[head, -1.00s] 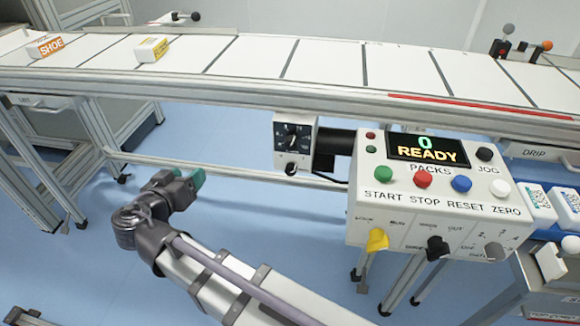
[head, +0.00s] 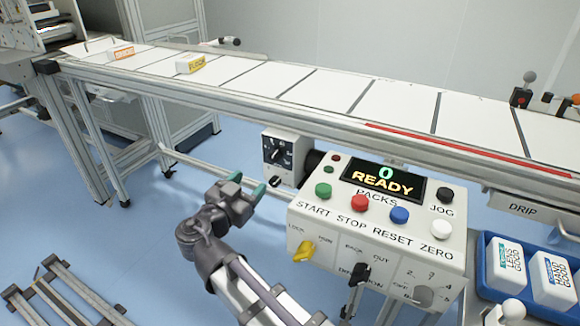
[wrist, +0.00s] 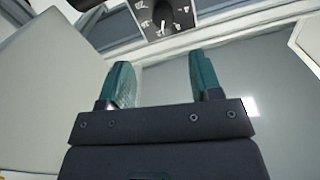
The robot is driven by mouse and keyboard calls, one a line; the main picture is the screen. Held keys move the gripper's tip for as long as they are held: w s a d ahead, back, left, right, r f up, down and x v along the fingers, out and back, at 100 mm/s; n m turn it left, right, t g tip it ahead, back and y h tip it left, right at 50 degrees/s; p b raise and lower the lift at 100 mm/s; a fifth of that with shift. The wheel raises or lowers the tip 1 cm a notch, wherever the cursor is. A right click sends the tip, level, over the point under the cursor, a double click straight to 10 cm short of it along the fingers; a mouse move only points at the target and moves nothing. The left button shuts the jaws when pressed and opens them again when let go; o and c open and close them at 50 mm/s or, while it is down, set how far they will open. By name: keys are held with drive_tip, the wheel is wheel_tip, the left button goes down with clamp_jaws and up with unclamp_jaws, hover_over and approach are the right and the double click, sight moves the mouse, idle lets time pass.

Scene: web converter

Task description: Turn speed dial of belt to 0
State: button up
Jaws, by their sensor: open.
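The speed dial (head: 278,151) is a black knob with white scale marks on a small light grey box below the belt's front rail. In the wrist view the dial (wrist: 164,13) is at the top, beyond the fingertips, with its scale partly cut off. My gripper (head: 267,186) is open and empty, just below and left of the dial box in the head view, apart from the dial. In the wrist view the two green fingers of my gripper (wrist: 158,72) stand apart with a clear gap. The belt (head: 300,93) carries two small boxes at its left.
A control panel (head: 375,235) with coloured buttons and a display reading "0 READY" stands right of the dial box. A blue tray (head: 484,262) with white packs is at the right.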

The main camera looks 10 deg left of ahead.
sight(272, 159)
drive_tip(key=x, duration=1.1)
drive_tip(key=shift+a, duration=0.25)
drive_tip(key=shift+c, duration=0.2)
drive_tip(key=c, duration=0.9)
